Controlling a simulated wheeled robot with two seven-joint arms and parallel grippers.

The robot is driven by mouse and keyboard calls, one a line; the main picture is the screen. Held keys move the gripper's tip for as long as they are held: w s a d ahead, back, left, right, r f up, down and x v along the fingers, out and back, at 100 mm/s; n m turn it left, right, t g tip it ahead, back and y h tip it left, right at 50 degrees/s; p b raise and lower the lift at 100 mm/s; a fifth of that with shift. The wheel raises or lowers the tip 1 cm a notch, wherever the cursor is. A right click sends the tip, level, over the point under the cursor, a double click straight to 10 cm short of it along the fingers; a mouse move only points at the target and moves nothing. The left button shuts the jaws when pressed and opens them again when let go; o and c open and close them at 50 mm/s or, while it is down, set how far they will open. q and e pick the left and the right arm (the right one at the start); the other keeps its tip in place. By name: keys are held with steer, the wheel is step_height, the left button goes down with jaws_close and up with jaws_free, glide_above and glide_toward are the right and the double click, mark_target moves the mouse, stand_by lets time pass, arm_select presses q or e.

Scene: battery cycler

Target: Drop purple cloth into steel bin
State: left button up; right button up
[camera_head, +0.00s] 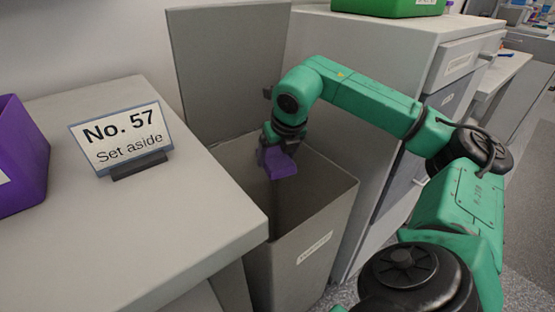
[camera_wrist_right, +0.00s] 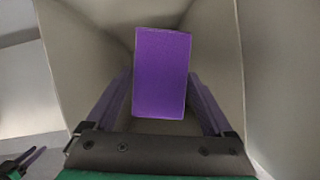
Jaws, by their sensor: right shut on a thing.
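The purple cloth (camera_head: 278,161) is a small folded block held over the open mouth of the steel bin (camera_head: 318,237).
A grey counter (camera_head: 200,215) at left bears a sign reading "No. 57 Set aside" (camera_head: 121,138) and a purple bin (camera_head: 18,160). A grey drawer cabinet (camera_head: 385,50) with a green container (camera_head: 388,7) on top stands to the right of the bin.

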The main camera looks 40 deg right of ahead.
steer(key=o, duration=0.9)
arm_select(q)
steer(key=shift+r, duration=0.15)
arm_select(e)
steer(key=shift+s+r, duration=0.15)
steer(key=shift+r, duration=0.25)
arm_select(q)
step_height(320, 180, down, 11)
steer(key=a+p, duration=0.1)
steer(key=p, duration=0.3)
steer(key=shift+s+a+r+y, duration=0.15)
steer(key=shift+s+a+y, duration=0.05)
steer(key=shift+s+y, duration=0.15)
arm_select(e)
steer(key=v, duration=1.3)
steer(key=shift+s+a+r, duration=0.1)
steer(key=shift+a+r, duration=0.05)
steer(key=shift+r, duration=0.15)
